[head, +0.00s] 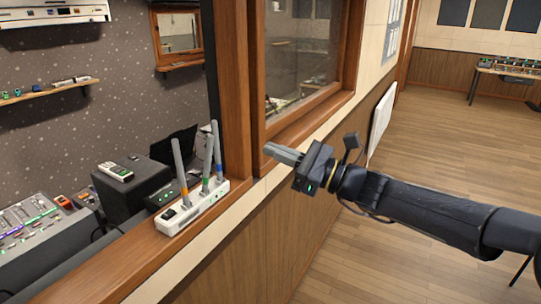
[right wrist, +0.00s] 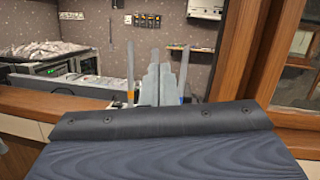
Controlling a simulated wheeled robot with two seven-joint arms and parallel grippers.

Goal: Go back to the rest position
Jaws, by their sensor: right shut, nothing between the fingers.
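A white fader box (head: 193,208) with three upright grey levers stands on the wooden window ledge. The levers have orange, green and blue bands at their bases. My right gripper (head: 268,150) is shut and empty, to the right of the box and apart from it, near the window frame. In the right wrist view its closed fingers (right wrist: 160,82) point toward the ledge, with a grey lever (right wrist: 130,70) to their left and another lever (right wrist: 184,74) to their right. The fingers hide most of the box there. My left gripper is not in view.
A wooden window post (head: 234,90) rises just behind the box. A mixing console (head: 40,235) and a black case (head: 130,188) lie beyond the ledge. The wooden floor (head: 440,120) on the right is open, with a table (head: 510,75) far back.

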